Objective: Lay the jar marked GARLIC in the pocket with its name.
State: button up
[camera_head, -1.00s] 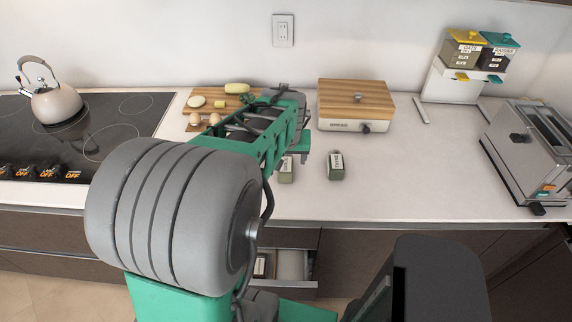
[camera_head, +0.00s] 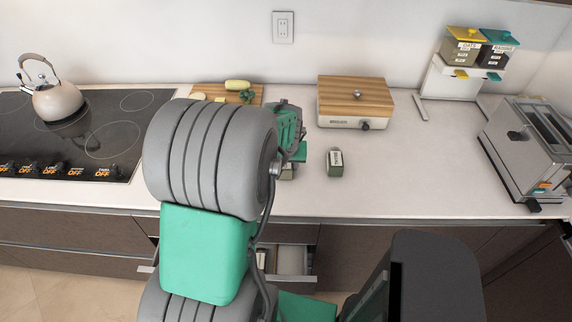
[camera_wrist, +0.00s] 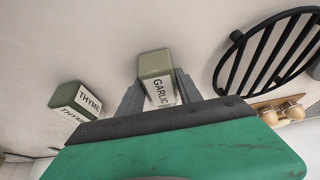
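The green-grey GARLIC jar (camera_wrist: 157,75) shows in the wrist view with its white label facing the camera. My gripper (camera_wrist: 160,82) is open, with one finger on each side of this jar. I cannot tell whether the fingers touch it. In the head view the GARLIC jar (camera_head: 287,173) is mostly hidden by my arm on the counter. The open drawer (camera_head: 292,262) below the counter edge shows pale compartments and a labelled jar, partly hidden by my arm. Pocket names are not readable.
The THYME jar (camera_wrist: 76,102) stands beside the GARLIC jar; it also shows in the head view (camera_head: 335,163). Counter between is clear.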

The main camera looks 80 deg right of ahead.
grip_shut()
jog(key=shift+r, duration=0.1)
